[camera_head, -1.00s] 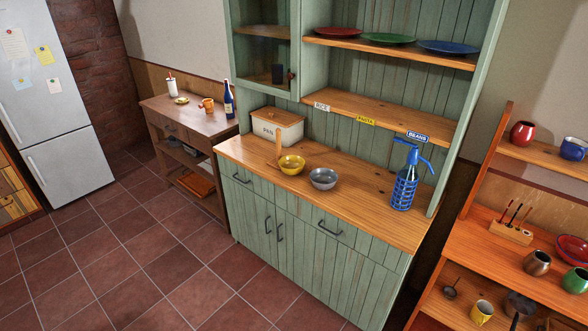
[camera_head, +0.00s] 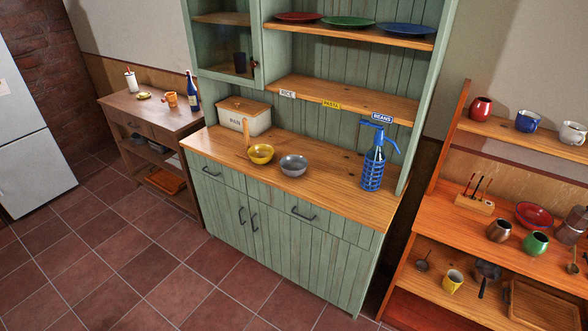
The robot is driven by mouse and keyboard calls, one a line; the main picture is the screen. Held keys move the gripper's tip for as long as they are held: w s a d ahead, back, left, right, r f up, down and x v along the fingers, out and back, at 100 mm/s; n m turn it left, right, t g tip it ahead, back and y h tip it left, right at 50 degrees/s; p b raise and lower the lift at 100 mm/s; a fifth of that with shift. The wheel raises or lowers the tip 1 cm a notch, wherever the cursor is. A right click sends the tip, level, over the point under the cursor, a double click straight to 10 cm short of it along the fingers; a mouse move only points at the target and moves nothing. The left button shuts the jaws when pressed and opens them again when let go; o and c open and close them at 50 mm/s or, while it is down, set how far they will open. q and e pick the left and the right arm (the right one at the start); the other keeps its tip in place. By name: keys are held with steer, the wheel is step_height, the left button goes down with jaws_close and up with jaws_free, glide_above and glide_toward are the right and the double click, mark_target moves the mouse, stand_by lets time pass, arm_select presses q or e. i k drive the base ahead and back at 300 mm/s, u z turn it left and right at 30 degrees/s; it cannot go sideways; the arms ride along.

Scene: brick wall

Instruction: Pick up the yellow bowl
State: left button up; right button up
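The yellow bowl (camera_head: 261,155) sits on the wooden counter of the green cabinet (camera_head: 330,190), left of its middle. A wooden utensil handle (camera_head: 246,132) stands up at the bowl's left edge; I cannot tell whether it is in the bowl or behind it. A grey bowl (camera_head: 293,166) stands just to the right of the yellow bowl. Neither of my grippers is in view.
A white bread box (camera_head: 243,118) stands behind the yellow bowl. A blue siphon bottle (camera_head: 375,160) stands at the counter's right. A side table (camera_head: 150,118) is at left and an orange shelf (camera_head: 450,230) at right. The tiled floor (camera_head: 130,265) in front is clear.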

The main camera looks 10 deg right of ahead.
mark_target(262, 153)
steer(key=z, duration=0.2)
steer(key=k, duration=0.35)
steer(key=u, duration=1.25)
steer(key=i, duration=1.8)
steer(key=u, duration=0.35)
steer(key=i, duration=1.6)
steer(key=z, duration=0.95)
steer(key=i, duration=0.85)
steer(key=z, duration=0.95)
